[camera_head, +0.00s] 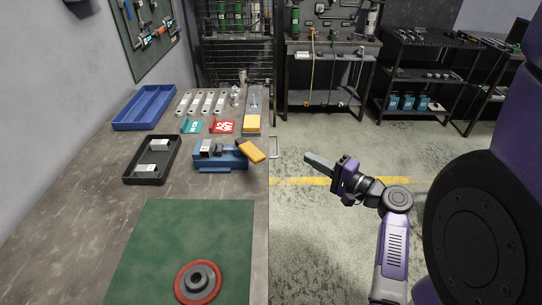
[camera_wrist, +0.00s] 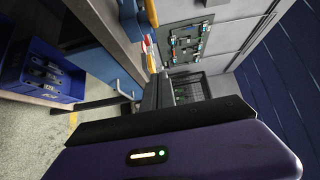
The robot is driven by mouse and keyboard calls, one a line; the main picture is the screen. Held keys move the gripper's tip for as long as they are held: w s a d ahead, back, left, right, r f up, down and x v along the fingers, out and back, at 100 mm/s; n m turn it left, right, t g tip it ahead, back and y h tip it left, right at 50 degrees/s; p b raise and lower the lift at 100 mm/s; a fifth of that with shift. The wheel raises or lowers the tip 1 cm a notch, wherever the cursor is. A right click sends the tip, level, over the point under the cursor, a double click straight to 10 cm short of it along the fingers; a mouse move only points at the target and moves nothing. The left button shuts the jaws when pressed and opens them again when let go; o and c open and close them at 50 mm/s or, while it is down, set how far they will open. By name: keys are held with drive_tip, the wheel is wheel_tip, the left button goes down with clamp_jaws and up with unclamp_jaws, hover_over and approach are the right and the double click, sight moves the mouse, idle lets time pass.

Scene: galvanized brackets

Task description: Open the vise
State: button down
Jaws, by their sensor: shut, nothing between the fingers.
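The blue vise (camera_head: 222,160) stands on the workbench near its right edge. Its orange-yellow handle (camera_head: 250,149) sticks out to the right, tilted, close to the bench edge. A small grey and white part shows at the vise's left top; I cannot tell whether the jaws grip it. My gripper (camera_head: 309,158) is shut and empty, to the right of the vise over the floor, apart from it and pointing towards the bench. In the wrist view, my gripper's dark fingers (camera_wrist: 150,95) show, and a blue and yellow shape at the top edge (camera_wrist: 132,20) looks like the vise.
A black tray (camera_head: 130,177) with white-labelled parts is left of the vise. Behind are a blue tray (camera_head: 118,122), several metal brackets (camera_head: 203,101), teal and red holders, and a grey bin with a yellow block. A green mat (camera_head: 150,230) bears a red-rimmed disc (camera_head: 183,284).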

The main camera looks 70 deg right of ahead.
sight(249, 150)
drive_tip(key=w+a+p, duration=0.1)
drive_tip(key=w+p, duration=0.2)
drive_tip(key=w, duration=0.9)
drive_tip(key=shift+a+n+y, duration=0.25)
drive_tip(key=shift+n+y, duration=0.05)
drive_tip(key=shift+y, duration=0.1)
drive_tip(key=shift+w, duration=0.1)
drive_tip(key=shift+a+r, duration=0.1)
drive_tip(key=shift+a, duration=0.05)
